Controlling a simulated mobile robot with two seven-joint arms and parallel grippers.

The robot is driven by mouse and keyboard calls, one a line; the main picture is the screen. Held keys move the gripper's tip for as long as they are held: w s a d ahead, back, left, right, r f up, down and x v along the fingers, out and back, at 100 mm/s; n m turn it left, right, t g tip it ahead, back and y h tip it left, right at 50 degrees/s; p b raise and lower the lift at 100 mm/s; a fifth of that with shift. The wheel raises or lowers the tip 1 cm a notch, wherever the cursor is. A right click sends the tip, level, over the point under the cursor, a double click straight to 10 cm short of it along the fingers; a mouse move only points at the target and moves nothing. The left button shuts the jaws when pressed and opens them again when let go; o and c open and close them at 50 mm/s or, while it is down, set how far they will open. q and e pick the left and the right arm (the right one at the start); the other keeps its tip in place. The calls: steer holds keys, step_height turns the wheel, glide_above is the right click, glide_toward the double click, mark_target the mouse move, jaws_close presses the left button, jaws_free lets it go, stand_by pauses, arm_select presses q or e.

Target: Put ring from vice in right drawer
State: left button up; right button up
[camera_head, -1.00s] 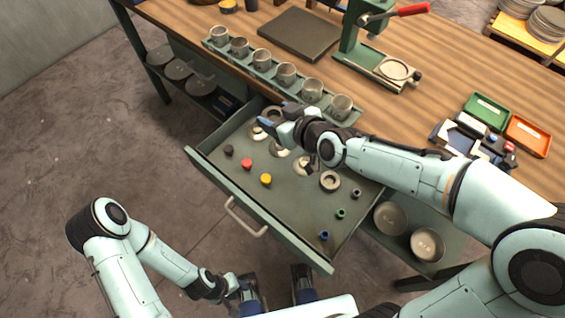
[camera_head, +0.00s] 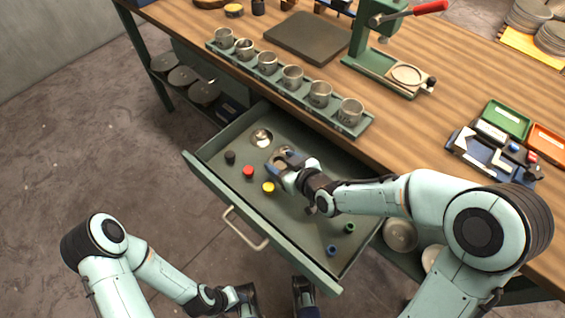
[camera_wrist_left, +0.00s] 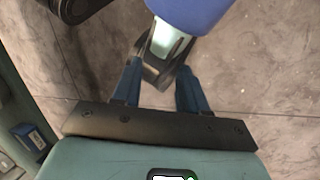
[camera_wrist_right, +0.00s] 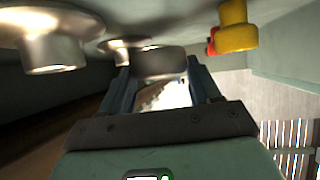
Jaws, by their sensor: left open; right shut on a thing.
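The open drawer (camera_head: 240,222) juts out from under the workbench. My right gripper (camera_head: 279,164) is over the drawer's middle-left part, shut on a round metal ring (camera_head: 286,153). In the right wrist view a dark round metal piece (camera_wrist_right: 160,60) sits between the fingertips. I cannot tell whether it touches the drawer floor. A blue and silver vice-like device (camera_head: 492,158) stands on the bench at right, with no ring visible in it. My left gripper (camera_wrist_left: 157,85) is open and empty, low in front of the drawer.
The drawer holds a shiny metal dish (camera_head: 261,137), a black knob (camera_head: 230,157), a red knob (camera_head: 248,171), a yellow knob (camera_head: 268,187), and green and blue ones at right. A rack of cups (camera_head: 293,77) lines the bench edge. A green press (camera_head: 385,55) stands behind.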

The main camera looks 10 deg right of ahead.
arm_select(q)
steer(key=shift+w+f, duration=0.1)
arm_select(e)
steer(key=shift+f+b, duration=0.5)
steer(key=shift+b, duration=0.15)
steer(key=o, duration=1.3)
arm_select(q)
steer(key=shift+w+a+f+t, duration=0.2)
steer(key=shift+w+f, duration=0.15)
steer(key=shift+w, duration=0.05)
steer(key=shift+w+a+f+t, duration=0.15)
steer(key=shift+w+f+t, duration=0.05)
steer(key=shift+w+f, duration=0.2)
steer(key=shift+r, duration=0.1)
